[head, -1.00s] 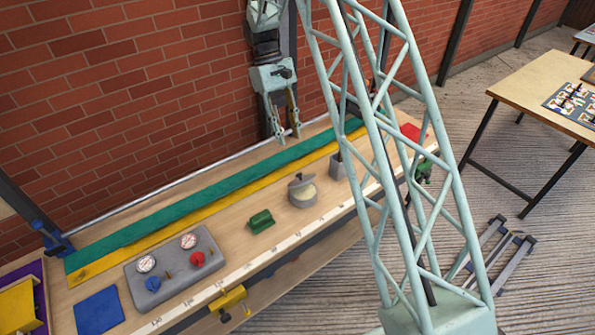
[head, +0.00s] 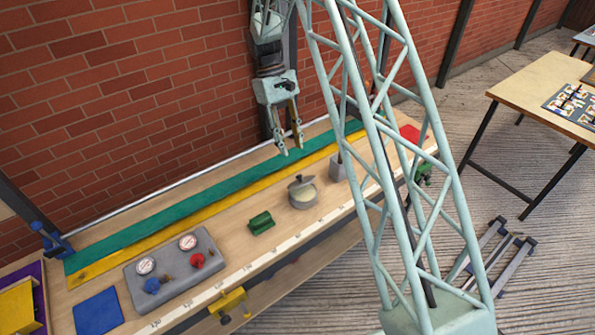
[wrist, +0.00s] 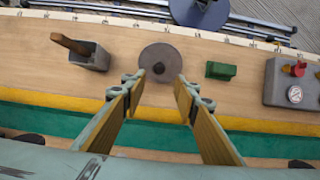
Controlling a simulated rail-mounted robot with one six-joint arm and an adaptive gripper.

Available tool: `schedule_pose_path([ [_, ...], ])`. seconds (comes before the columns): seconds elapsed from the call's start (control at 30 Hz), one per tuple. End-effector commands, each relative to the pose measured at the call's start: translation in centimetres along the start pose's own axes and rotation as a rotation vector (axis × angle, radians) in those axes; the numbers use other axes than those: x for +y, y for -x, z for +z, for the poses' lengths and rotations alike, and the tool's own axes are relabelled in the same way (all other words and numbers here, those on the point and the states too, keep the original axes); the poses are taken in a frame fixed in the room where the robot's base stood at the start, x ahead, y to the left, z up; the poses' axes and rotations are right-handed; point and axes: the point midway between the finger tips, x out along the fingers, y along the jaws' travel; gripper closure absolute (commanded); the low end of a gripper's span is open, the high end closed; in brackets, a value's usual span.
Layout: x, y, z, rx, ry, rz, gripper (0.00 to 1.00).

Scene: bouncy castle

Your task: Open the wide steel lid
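The wide steel lid (head: 300,183) is a round grey disc with a dark knob in its middle. It sits on a low round pot (head: 303,203) on the bench, and a pale patch shows at its front. In the wrist view the lid (wrist: 157,54) shows from above, with its knob just beyond and between my fingertips. My gripper (head: 292,147) hangs above and behind the pot, pointing down, apart from the lid. In the wrist view my gripper (wrist: 158,82) is open, with nothing between its fingers.
A green block (head: 261,223) lies left of the pot. A grey box (head: 338,167) with a handle standing in it is to the right. A grey panel (head: 177,263) with gauges and knobs is farther left. Green (head: 196,185) and yellow (head: 204,196) strips run behind. The brick wall is close behind.

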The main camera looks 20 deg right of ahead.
Motion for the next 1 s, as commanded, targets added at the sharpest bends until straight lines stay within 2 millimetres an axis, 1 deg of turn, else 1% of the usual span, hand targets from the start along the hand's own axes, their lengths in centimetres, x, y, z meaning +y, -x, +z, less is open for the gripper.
schedule_pose_path([
  [0.03,0.0,-0.7,0.1,-0.003,0.000,-0.001,0.72],
  [0.6,0.0,-8.0,0.1,-0.002,0.000,-0.001,0.72],
  [0.8,0.0,-9.8,0.0,-0.001,0.000,0.000,0.72],
  [1.0,0.0,-10.5,0.0,0.000,0.000,0.000,0.72],
])
